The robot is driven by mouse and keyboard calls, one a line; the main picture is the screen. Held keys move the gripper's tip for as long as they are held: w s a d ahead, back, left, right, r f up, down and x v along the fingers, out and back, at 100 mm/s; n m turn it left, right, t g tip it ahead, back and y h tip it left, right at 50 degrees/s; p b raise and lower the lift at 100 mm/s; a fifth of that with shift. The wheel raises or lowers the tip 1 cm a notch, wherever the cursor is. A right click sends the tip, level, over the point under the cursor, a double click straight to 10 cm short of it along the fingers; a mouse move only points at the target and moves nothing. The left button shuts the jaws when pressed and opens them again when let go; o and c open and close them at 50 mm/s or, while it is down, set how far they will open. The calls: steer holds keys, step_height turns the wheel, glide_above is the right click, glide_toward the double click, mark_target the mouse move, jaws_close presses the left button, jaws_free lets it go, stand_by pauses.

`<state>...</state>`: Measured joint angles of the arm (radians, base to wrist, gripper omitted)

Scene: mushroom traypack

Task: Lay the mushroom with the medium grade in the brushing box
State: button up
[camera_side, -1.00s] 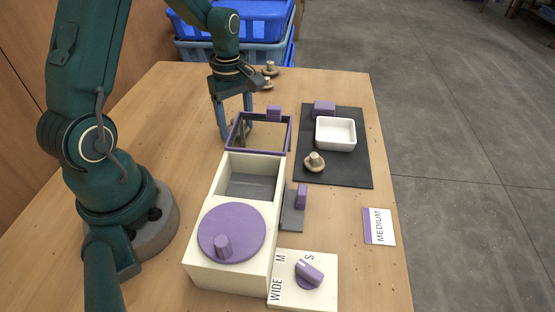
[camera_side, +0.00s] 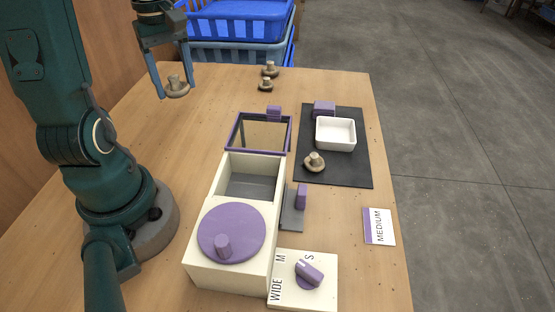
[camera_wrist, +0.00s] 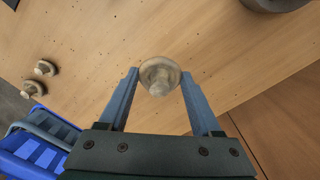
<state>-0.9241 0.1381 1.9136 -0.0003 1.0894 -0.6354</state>
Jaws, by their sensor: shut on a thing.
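My gripper (camera_side: 175,84) is shut on a pale brown mushroom (camera_side: 177,90), held stem up above the table at the back left. In the wrist view the mushroom (camera_wrist: 159,77) sits between the fingertips. The cream brushing box (camera_side: 234,278) stands at the middle front with an empty open compartment (camera_side: 248,187), a raised purple-rimmed lid (camera_side: 235,132) and a purple disc (camera_side: 230,232) with a knob. A card (camera_side: 379,226) reads MEDIUM. A purple dial (camera_side: 309,272) sits on a plate marked WIDE, M and S; its setting is unclear.
Two other mushrooms (camera_side: 270,69) (camera_side: 265,85) stand near the table's back edge. A dark mat (camera_side: 345,174) on the right bears another mushroom (camera_side: 314,162), a white dish (camera_side: 336,145) and a purple block (camera_side: 324,107). Blue crates (camera_side: 240,28) stand behind the table.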

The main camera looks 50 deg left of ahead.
steer(key=shift+s+d+r+m, duration=0.1)
steer(key=shift+s+d+m, duration=0.2)
steer(key=shift+m, duration=0.6)
steer(key=d+r+m, duration=0.1)
steer(key=d+m, duration=0.3)
steer(key=m, duration=1.2)
glide_above(252, 194)
step_height(252, 194, down, 4)
steer(key=shift+s+f, duration=0.1)
steer(key=shift+f, duration=2.1)
steer(key=shift+f, duration=0.15)
steer(key=o, duration=0.6)
